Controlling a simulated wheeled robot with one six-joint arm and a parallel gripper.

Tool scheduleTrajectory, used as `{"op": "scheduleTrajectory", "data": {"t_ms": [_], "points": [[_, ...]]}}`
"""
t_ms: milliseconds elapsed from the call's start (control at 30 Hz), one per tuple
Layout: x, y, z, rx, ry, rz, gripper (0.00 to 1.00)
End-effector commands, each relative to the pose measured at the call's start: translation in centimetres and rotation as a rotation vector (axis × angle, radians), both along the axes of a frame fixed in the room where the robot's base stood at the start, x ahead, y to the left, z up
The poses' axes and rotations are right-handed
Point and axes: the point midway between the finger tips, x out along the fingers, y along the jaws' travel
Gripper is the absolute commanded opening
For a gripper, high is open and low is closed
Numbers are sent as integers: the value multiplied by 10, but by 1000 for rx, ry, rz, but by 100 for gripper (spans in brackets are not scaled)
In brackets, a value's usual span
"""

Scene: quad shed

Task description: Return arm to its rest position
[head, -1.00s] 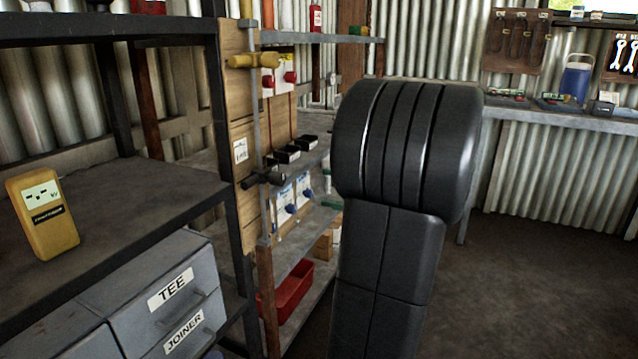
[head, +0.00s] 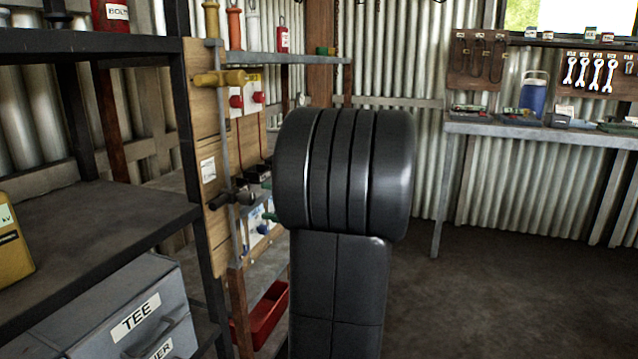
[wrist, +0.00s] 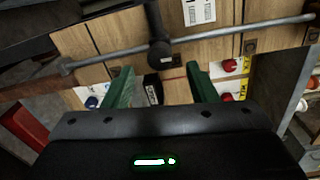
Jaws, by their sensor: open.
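My gripper (wrist: 162,88) shows in the wrist view as two green fingers set well apart, with nothing held between them. It faces the wooden board (wrist: 212,49), which has a grey bar with a dark clamp (wrist: 160,52) on it; I cannot tell how far off they are. In the head view my dark arm stands in the middle of the picture, and it hides most of the gripper and part of the shelves behind. The wooden board also shows in the head view (head: 207,190), just left of my arm.
A red bin (head: 265,315) lies low behind my arm. A workbench (head: 560,134) lines the back right. The floor (head: 500,290) on the right is clear.

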Motion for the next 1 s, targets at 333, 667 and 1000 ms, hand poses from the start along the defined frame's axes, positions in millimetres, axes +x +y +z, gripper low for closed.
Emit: {"op": "scheduleTrajectory", "data": {"t_ms": [333, 667, 1000], "points": [[17, 50, -2, 0, 0, 3, 52], [21, 58, -1, 2, 6, 0, 52], [19, 51, -1, 1, 2, -3, 52]]}}
